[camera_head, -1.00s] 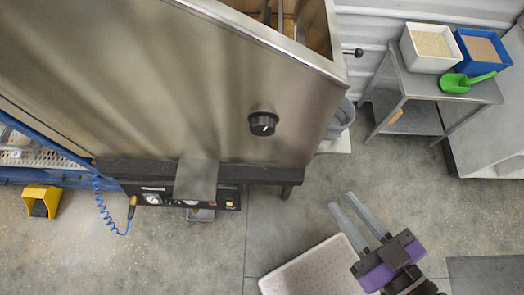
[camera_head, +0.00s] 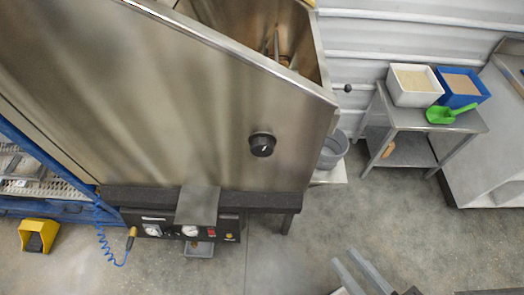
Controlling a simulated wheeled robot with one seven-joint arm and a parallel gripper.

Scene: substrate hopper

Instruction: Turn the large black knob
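The large black knob (camera_head: 262,145) sits on the front of the steel hopper (camera_head: 150,90), toward its right side, with a pale pointer mark on its face. My gripper (camera_head: 352,266) is at the bottom edge of the view, below and to the right of the knob and well apart from it. Its two long grey fingers are spread with a gap between them and nothing shows there. The rest of my gripper is mostly cut off by the frame.
A control panel (camera_head: 165,229) with gauges juts out below the hopper. A steel side table (camera_head: 425,122) at right bears a white bin (camera_head: 415,98), a blue bin (camera_head: 462,102) and a green scoop (camera_head: 447,115). A yellow pedal (camera_head: 38,235) is on the floor at left. Floor between is clear.

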